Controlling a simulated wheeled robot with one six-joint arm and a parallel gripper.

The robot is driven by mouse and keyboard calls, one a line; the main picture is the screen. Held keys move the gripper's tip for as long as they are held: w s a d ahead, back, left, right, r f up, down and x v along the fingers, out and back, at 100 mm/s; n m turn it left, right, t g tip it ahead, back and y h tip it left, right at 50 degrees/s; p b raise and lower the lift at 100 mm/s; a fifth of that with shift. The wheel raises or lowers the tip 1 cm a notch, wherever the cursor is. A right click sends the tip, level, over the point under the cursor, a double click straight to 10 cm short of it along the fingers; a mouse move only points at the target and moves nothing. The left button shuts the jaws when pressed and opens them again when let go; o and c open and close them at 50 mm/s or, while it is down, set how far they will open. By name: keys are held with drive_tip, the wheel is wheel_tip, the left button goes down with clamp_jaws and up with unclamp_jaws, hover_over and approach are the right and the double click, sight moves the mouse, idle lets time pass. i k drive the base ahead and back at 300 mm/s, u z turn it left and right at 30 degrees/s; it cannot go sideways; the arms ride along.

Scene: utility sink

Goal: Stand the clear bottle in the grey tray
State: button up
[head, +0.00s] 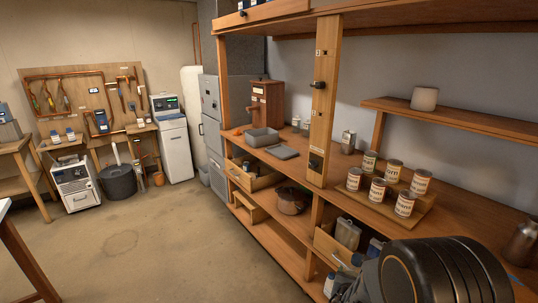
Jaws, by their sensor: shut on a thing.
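A grey tray (262,138) with raised walls sits on the wooden bench, in the middle of the head view towards the far end. It looks empty from here, though its floor is only partly visible. I cannot make out a clear bottle anywhere in this view. My dark arm fills the lower right corner and hides part of the bench and the shelf below. The fingertips of my gripper do not show, nor does anything they might hold.
A flat grey slab (283,153) lies just right of the tray. A wooden post (323,100) rises at the bench front. Several labelled cans (379,189) stand on a wooden riser. A dark bottle (522,242) stands at far right. The floor at left is open.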

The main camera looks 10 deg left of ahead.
sight(278, 153)
drive_tip(key=u, duration=0.75)
drive_tip(key=i, duration=0.85)
drive_tip(key=u, duration=0.95)
drive_tip(key=i, duration=1.4)
drive_tip(key=z, duration=0.9)
drive_tip(key=i, duration=0.9)
drive_tip(key=z, duration=0.8)
